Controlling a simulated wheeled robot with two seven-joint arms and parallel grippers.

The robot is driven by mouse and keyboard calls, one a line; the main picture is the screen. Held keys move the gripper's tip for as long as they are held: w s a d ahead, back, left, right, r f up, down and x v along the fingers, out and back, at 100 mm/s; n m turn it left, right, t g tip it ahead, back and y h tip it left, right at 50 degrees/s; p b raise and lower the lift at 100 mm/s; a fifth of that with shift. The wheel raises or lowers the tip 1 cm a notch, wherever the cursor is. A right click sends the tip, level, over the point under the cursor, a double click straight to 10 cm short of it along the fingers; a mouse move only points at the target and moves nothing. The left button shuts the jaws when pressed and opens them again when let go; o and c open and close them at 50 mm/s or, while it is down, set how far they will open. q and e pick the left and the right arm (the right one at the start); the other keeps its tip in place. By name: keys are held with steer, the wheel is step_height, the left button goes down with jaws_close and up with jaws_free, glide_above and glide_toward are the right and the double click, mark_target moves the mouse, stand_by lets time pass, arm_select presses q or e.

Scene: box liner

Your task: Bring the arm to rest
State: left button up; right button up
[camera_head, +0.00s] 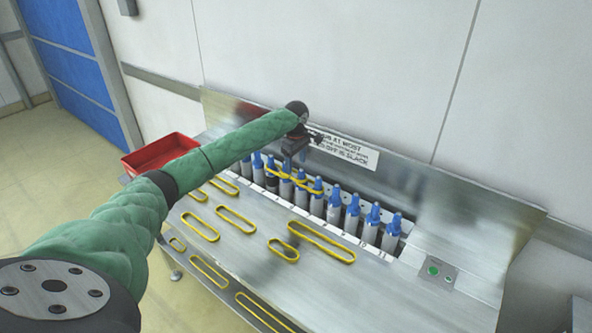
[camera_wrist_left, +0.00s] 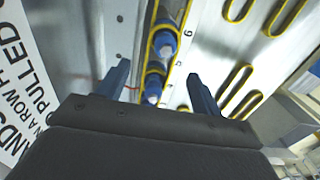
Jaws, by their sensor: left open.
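My left arm reaches from the lower left across the steel bench (camera_head: 350,295), and its gripper (camera_head: 296,152) hangs above the row of blue-capped bottles. In the left wrist view the gripper's two fingers (camera_wrist_left: 160,85) are apart with nothing held between them. Blue-capped bottles (camera_wrist_left: 164,44) show between and beyond the fingers. A yellow band (camera_head: 300,183) lies around the tops of some bottles below the gripper; it also shows in the left wrist view (camera_wrist_left: 183,45). The right gripper does not show.
A red tray (camera_head: 160,152) stands at the bench's left end. A sign (camera_head: 345,150) is on the back panel behind the bottles. A green button (camera_head: 433,270) is at the right.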

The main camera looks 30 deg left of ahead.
arm_select(q)
step_height(320, 180, up, 4)
steer(key=shift+r+b, duration=0.25)
steer(key=shift+b, duration=0.35)
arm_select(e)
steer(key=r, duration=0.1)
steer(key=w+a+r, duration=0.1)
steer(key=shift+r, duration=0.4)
arm_select(q)
steer(key=shift+r, duration=0.1)
